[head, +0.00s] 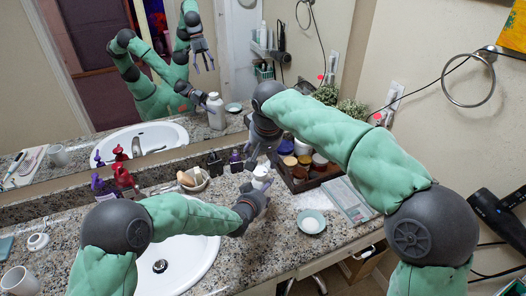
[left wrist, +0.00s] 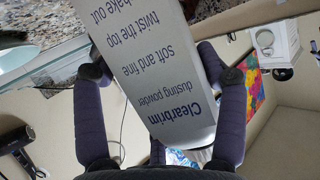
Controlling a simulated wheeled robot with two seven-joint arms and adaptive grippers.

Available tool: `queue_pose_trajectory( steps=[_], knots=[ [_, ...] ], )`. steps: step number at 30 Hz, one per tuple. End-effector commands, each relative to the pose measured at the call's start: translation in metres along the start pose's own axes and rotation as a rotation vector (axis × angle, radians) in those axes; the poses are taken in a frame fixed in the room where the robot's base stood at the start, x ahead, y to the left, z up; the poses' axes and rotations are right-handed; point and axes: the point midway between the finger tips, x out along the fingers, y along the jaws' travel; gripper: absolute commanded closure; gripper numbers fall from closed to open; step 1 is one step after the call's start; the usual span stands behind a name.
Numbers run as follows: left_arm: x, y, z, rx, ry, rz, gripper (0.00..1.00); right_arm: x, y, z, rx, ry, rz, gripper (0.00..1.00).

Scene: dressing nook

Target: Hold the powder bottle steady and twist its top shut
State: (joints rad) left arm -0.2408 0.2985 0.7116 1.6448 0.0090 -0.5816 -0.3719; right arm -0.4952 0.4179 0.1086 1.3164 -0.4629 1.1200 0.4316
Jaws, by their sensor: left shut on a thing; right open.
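The white powder bottle (head: 262,173) stands on the granite counter right of the sink. In the left wrist view the bottle (left wrist: 150,65) fills the middle, its printed label reading "Clearbrim dusting powder". My left gripper (head: 256,194) is shut on the bottle, low on its near side. Its fingers (left wrist: 163,77) lie on either side of the body in the wrist view. My right gripper (head: 262,157) is open, pointing down just above and around the bottle's upper end. The bottle's top is mostly hidden, so I cannot tell whether the fingers touch it or how it is turned.
A dark tray (head: 318,182) of jars stands close right of the bottle. A small dish (head: 311,222) and a flat grey box (head: 347,200) lie nearer the front. The mirror stands behind.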

Motion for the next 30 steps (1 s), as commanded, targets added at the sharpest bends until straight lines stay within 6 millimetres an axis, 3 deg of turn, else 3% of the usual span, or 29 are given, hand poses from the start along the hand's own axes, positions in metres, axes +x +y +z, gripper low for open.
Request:
queue_pose_trajectory(
  steps=[1,2,4,5,20,30],
  knots=[
    [0.0,0.0,0.001,0.0,-0.002,0.0,0.73,0.0,0.0,0.0,0.0,0.0,0.0,0.29],
    [0.0,0.0,0.001,0.0,-0.002,0.0,0.25,0.0,0.0,0.0,0.0,0.0,0.0,0.29],
    [0.0,0.0,0.001,0.0,-0.002,0.0,0.05,0.0,0.0,0.0,0.0,0.0,0.0,0.29],
    [0.0,0.0,0.001,0.0,-0.002,0.0,0.0,0.0,0.0,0.0,0.0,0.0,0.0,0.29],
    [-0.006,0.0,0.0,0.0,-0.001,0.0,0.0,0.0,0.0,0.0,0.0,0.0,0.0,0.29],
    [-0.054,-0.001,-0.001,0.0,0.001,-0.001,0.0,0.0,0.0,0.0,0.0,0.0,0.0,0.29]
  ],
)
